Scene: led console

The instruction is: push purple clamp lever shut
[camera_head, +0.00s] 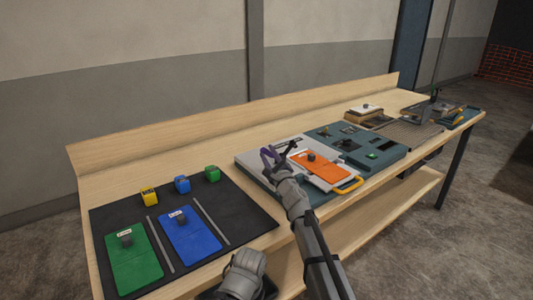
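A small purple part, which looks like the purple clamp lever (268,153), shows at the left side of a light grey panel (249,164). My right gripper (279,156) is right at it and overlaps it in the picture. Whether they touch, and how far the lever is closed, I cannot tell. The gripper's dark finger parts are small and mixed with the purple part, so its opening is unclear. A grey part of my own arm shows at the bottom middle, but no fingers of my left gripper show.
An orange plate (322,166) with a dark knob and a yellow handle (349,186) lie right of my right gripper. A teal console (385,159) stands beyond. A black mat (111,213) at left holds green and blue plates and small coloured blocks.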

